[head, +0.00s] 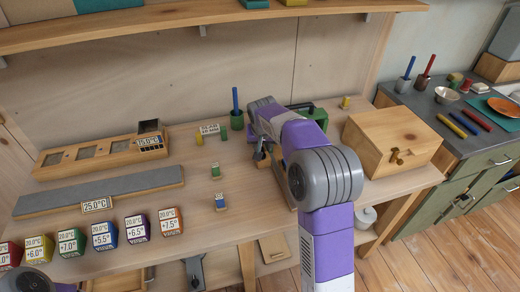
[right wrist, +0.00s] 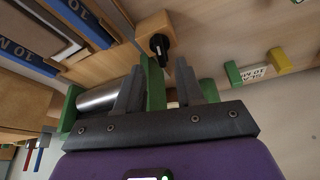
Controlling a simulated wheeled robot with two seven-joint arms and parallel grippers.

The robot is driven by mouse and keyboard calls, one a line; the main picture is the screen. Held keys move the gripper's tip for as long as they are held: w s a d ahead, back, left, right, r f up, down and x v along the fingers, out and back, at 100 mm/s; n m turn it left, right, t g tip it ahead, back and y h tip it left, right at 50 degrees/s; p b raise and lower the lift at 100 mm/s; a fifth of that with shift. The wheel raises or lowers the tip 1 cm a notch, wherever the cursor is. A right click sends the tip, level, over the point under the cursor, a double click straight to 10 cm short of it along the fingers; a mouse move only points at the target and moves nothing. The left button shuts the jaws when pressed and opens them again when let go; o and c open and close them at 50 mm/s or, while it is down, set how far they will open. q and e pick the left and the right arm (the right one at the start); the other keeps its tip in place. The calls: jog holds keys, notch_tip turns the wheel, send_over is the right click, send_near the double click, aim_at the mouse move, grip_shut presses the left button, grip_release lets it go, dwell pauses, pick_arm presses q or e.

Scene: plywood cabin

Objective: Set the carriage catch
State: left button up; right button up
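My right gripper (head: 262,152) reaches over the bench beside a green device (head: 314,112), which my own arm mostly hides in the head view. In the right wrist view, the two dark fingers of my right gripper (right wrist: 168,88) stand apart, with an upright green piece (right wrist: 156,85) between them. The left finger is close to this piece; a gap shows by the right finger. A metal cylinder (right wrist: 100,99) lies left of the fingers. A black knob (right wrist: 158,44) sits on a wooden block just beyond. I cannot tell which part is the carriage catch. My left gripper is out of view.
Several coloured temperature blocks (head: 104,235) line the bench's front edge. A grey strip (head: 110,187) and a slotted wooden rack (head: 85,153) lie behind them. A wooden box (head: 390,137) stands right of my right arm. A shelf (head: 180,30) runs above.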

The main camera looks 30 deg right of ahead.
aim_at(262, 150)
jog(key=b+x, duration=0.1)
jog(key=x, duration=0.3)
jog(key=shift+f, duration=0.25)
grip_shut()
